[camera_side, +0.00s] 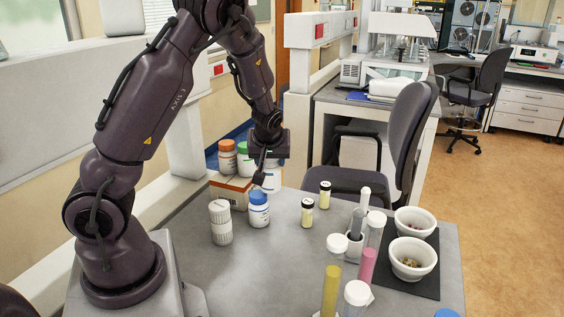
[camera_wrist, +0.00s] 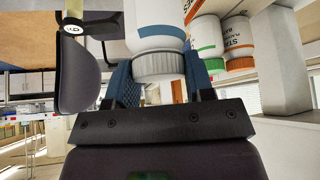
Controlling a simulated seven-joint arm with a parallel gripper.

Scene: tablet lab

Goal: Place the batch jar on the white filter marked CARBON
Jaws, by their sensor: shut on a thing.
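My gripper (camera_side: 264,176) points down above the left back of the grey table. In the wrist view it is shut on a white jar with a blue band and a ribbed pale cap (camera_wrist: 160,66), which I take for the batch jar; one finger is on each side of the cap. A white ribbed cylinder (camera_side: 220,222), perhaps the filter, stands upright on the table below and left of my gripper. I cannot read CARBON on it.
A blue-capped white jar (camera_side: 259,209) stands beside the cylinder. Small vials (camera_side: 307,212), filled tubes (camera_side: 331,284) and white bowls (camera_side: 410,258) stand to the right. The front left of the table is clear.

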